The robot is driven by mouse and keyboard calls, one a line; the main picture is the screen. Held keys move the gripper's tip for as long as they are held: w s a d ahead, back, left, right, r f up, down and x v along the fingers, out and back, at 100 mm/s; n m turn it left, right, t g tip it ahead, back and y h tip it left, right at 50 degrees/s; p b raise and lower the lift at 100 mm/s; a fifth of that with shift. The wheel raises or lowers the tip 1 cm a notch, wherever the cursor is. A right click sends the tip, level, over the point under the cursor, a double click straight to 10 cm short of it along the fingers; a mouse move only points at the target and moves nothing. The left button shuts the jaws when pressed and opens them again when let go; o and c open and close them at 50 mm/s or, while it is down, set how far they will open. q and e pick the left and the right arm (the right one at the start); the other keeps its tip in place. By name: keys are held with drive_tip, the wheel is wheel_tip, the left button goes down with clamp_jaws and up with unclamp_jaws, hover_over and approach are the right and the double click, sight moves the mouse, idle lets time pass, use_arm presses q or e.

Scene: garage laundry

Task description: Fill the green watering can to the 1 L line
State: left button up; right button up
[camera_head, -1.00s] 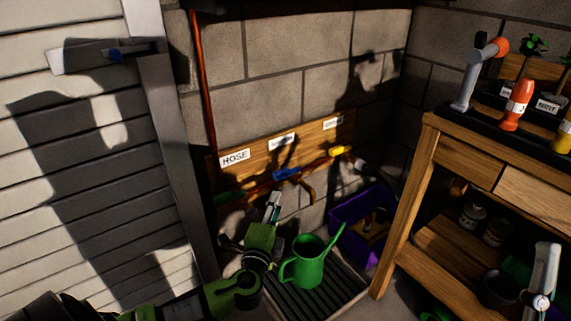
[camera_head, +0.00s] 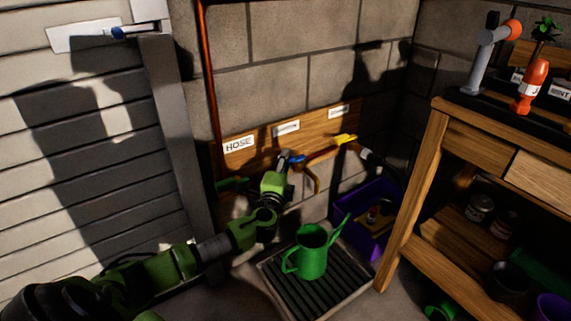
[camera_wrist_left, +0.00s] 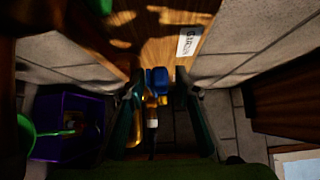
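The green watering can (camera_head: 312,258) stands upright on the dark slatted drain tray (camera_head: 270,277), below the taps; its inside and any 1 L line cannot be made out. Part of a green can shape (camera_wrist_left: 28,132) shows at the left wrist view's edge. A blue tap handle (camera_head: 297,158) sits on the pipe under the middle wall label. My left gripper (camera_head: 285,162) is right at this handle. In the left wrist view, the blue handle (camera_wrist_left: 158,78) lies between its two spread fingers, with gaps visible. My right gripper is out of view.
A yellow handle (camera_head: 345,139) is further right. A purple bin (camera_head: 362,250) stands behind the can. The wooden workbench (camera_head: 412,200) bounds the right side, shutters the left.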

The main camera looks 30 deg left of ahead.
use_arm(q)
drive_tip(key=shift+w+a, duration=0.2)
drive_tip(key=shift+w, duration=0.25)
clamp_jaws()
drive_tip(key=shift+r, duration=0.1)
